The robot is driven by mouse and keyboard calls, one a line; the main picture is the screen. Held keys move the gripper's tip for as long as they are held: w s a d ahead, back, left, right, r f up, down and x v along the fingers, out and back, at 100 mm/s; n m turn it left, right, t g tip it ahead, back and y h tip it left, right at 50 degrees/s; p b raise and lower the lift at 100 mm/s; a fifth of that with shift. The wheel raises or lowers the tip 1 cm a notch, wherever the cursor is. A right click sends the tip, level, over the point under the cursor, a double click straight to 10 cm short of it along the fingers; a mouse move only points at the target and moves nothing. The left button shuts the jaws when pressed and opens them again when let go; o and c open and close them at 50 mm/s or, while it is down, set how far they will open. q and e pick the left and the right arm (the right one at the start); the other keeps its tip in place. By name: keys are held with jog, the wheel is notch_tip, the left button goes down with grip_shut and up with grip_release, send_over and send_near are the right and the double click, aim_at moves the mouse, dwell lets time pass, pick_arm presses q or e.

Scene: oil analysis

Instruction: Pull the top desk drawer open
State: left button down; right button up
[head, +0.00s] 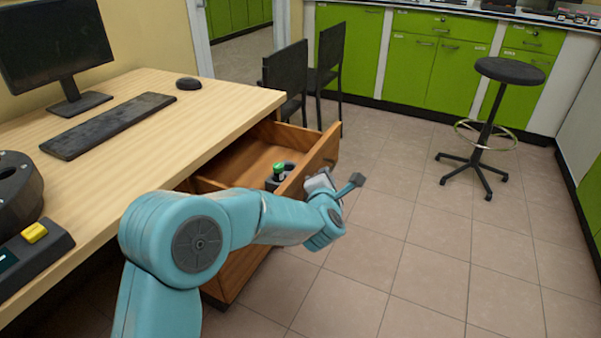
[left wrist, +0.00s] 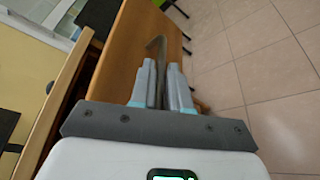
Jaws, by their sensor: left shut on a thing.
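The top desk drawer (head: 240,155) is pulled out from under the wooden desk top, and its inside shows in the head view. Its wooden front (head: 322,152) also fills the upper middle of the left wrist view (left wrist: 128,45). A thin metal handle (left wrist: 157,47) stands off that front. My left gripper (left wrist: 163,75) is shut on the handle, one finger on each side of it. In the head view my left arm reaches across to the drawer front, hiding part of it and the handle. My right gripper is not in view.
A dark holder (head: 279,180) with a green-capped item (head: 279,170) sits in the drawer. The desk (head: 170,125) bears a monitor (head: 50,40), a keyboard (head: 105,125) and a mouse (head: 188,83). Dark chairs (head: 287,80) stand beyond. The tiled floor (head: 400,260) right of the drawer is clear up to a stool (head: 509,70).

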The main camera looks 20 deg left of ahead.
pick_arm(q)
jog(key=d, duration=0.5)
jog(key=shift+s+d, duration=0.2)
jog(key=shift+d, duration=0.15)
jog(key=c, duration=1.2)
grip_release()
jog(key=p+v, duration=0.2)
jog(key=v, duration=1.4)
jog(key=shift+s+p, duration=0.2)
jog(key=shift+p, duration=0.2)
